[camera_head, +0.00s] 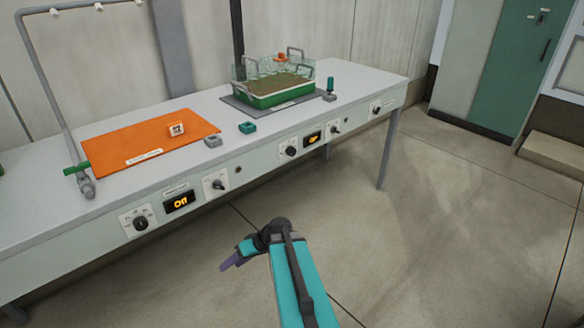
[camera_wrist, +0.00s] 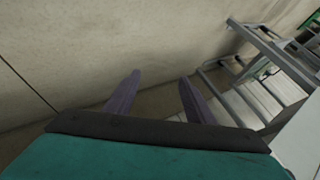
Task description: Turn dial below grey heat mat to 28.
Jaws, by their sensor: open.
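The grey heat mat (camera_head: 310,103) lies on the bench under a green tray. On the bench's front face below it are a round dark dial (camera_head: 290,151), a small lit display (camera_head: 313,139) and another small knob (camera_head: 335,128). The display's reading and the dial marks are too small to make out. My gripper (camera_head: 228,263) is open and empty, in front of the bench and apart from the dials.
An orange mat (camera_head: 120,143) lies at left on the bench (camera_head: 365,82). Another knob (camera_head: 376,110) is at far right.

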